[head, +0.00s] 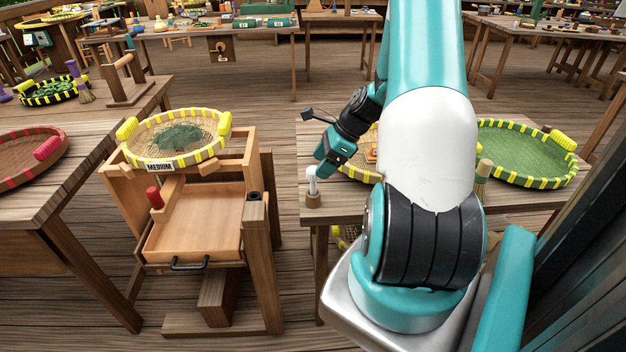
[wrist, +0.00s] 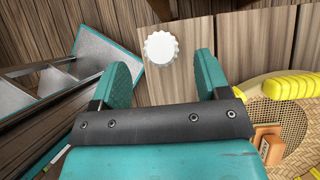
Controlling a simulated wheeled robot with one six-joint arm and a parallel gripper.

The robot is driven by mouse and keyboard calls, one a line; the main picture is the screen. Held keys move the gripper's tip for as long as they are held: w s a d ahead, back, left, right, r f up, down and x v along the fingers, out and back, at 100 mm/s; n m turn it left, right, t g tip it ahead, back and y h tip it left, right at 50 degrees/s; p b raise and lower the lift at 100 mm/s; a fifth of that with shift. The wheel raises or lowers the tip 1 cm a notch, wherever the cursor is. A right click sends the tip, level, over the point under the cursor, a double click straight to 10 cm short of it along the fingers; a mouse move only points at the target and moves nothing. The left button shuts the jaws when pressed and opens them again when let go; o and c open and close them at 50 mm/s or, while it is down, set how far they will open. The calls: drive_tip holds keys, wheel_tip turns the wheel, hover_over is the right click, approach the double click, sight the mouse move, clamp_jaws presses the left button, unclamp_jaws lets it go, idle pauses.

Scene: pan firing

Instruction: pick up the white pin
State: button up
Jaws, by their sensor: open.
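My gripper (head: 323,170) is right at the pin in the head view. In the wrist view my gripper (wrist: 163,62) has its two teal fingers spread apart with nothing between them. The pin's top lies just beyond the fingertips in that picture. I cannot tell the height gap between them.
A yellow-rimmed woven pan (wrist: 262,108) with an orange-brown block (wrist: 268,146) lies right of the gripper. A green-bottomed pan (head: 525,155) sits farther right on the table. A wooden stand (head: 200,225) with a pan labelled MEDIUM (head: 178,163) is to the left.

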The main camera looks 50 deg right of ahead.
sight(310, 178)
drive_tip(key=shift+p+x, duration=0.65)
drive_tip(key=shift+x, duration=2.55)
drive_tip(key=shift+d, duration=0.1)
drive_tip(key=c, duration=1)
